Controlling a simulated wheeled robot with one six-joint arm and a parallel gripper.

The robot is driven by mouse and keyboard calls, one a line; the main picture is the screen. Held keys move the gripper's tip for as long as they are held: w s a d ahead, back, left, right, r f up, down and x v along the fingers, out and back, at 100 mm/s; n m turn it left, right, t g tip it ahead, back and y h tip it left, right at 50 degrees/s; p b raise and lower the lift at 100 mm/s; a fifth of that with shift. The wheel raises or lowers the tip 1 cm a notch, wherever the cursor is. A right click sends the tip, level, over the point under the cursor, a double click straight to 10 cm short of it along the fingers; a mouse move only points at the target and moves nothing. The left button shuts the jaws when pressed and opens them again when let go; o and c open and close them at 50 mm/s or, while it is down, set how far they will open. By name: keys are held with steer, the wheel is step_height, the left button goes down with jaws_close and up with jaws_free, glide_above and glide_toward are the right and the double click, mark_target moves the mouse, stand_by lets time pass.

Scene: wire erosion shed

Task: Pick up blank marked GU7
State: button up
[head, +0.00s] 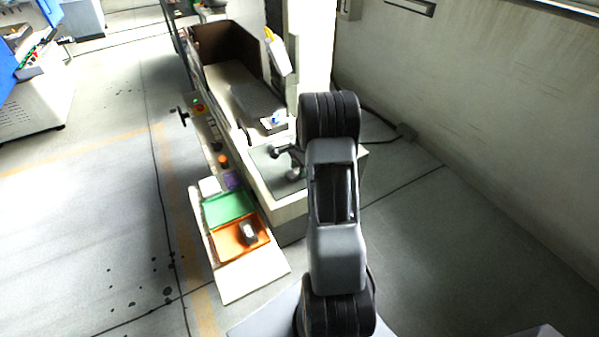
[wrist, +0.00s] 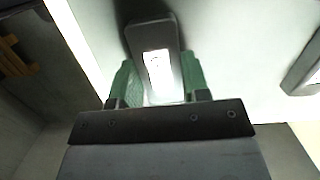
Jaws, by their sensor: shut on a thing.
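In the wrist view my gripper (wrist: 159,80) has its green-padded fingers closed on the sides of a dark grey block (wrist: 148,36). The block has a bright white label (wrist: 158,68) whose marking is too washed out to read, so I cannot tell if it is GU7. The block is over a pale surface (wrist: 225,40), with a dark shadow beside it; I cannot tell if it touches. A second grey block with a white label (wrist: 299,72) is at the right edge, apart from my gripper. In the head view my arm hides the gripper.
In the head view a pale machine (head: 285,208) with a brown-walled tank (head: 232,48) stands ahead. A low shelf (head: 250,277) at its left carries a green tray (head: 228,207) and an orange tray (head: 226,252) holding a grey object (head: 249,232). A wall stands at right; floor at left is open.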

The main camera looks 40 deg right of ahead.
steer(key=c, duration=0.4)
steer(key=shift+r, duration=0.1)
